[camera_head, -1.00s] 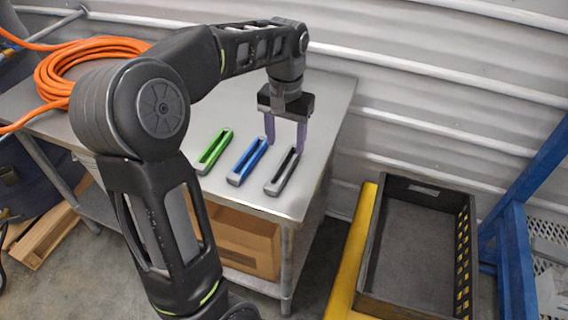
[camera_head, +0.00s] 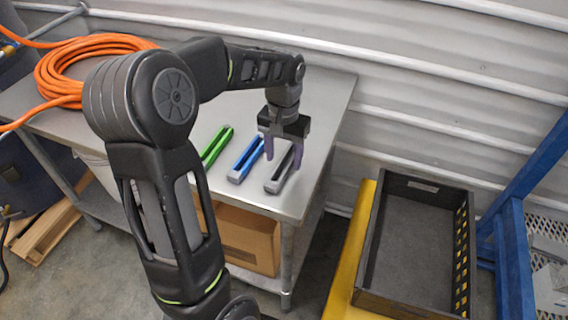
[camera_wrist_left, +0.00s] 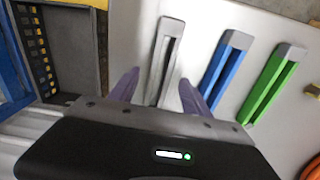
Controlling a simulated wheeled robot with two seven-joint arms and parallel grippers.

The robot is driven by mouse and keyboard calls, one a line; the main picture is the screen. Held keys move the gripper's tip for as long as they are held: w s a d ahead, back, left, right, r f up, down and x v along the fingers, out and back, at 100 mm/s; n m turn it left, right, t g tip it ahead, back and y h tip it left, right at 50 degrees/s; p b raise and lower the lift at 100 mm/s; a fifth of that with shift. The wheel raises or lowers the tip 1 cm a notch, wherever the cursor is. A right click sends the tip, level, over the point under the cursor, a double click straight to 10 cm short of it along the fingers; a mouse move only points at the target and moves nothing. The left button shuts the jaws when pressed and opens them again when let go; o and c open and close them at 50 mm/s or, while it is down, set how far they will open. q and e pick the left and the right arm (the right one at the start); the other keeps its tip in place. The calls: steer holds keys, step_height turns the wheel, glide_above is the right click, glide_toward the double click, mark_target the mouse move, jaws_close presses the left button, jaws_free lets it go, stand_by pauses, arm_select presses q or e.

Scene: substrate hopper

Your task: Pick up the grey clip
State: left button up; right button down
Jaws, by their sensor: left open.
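The grey clip (camera_head: 274,184) lies on the metal table near its front right corner. It also shows in the left wrist view (camera_wrist_left: 170,38), long and narrow with a dark slot. My left gripper (camera_head: 283,158) is open and points down over the grey clip. In the left wrist view its two purple fingers (camera_wrist_left: 157,84) stand on either side of the clip's near part. I cannot tell whether they touch it. In the head view the gripper hides part of the clip. My right gripper is not in view.
The blue clip (camera_head: 239,170) lies left of the grey one, and the green clip (camera_head: 211,153) further left. An orange hose coil (camera_head: 62,75) lies at the table's back left. A black crate (camera_head: 368,250) stands on a yellow surface to the right. The back right of the tabletop (camera_head: 328,95) is clear.

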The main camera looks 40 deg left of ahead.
arm_select(q)
step_height(320, 180, down, 2)
stand_by(0.6)
jaws_close()
stand_by(0.5)
